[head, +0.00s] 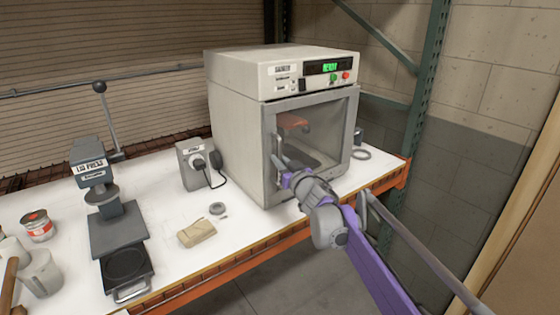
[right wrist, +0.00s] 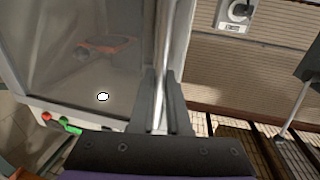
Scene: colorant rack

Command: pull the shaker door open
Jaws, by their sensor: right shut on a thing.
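The shaker (head: 235,125) is a pale box-shaped machine on the white table, with a green display and coloured buttons on top of its front. Its door (head: 325,104) has a grey frame and a clear window, and looks closed against the body. The upright metal handle (head: 276,148) is on the door's left side. My right gripper (head: 283,172) is at the lower part of this handle. In the right wrist view, the fingers (right wrist: 160,105) are shut around the handle bar (right wrist: 163,45), beside the window (right wrist: 85,60). My left gripper is not in view.
An outlet box with a plug (head: 195,165) stands left of the shaker. A press (head: 115,225), a tan packet (head: 197,232), a grey ring (head: 217,208) and a can (head: 37,226) are further left. A green rack post (head: 424,100) rises at the right. The floor in front is clear.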

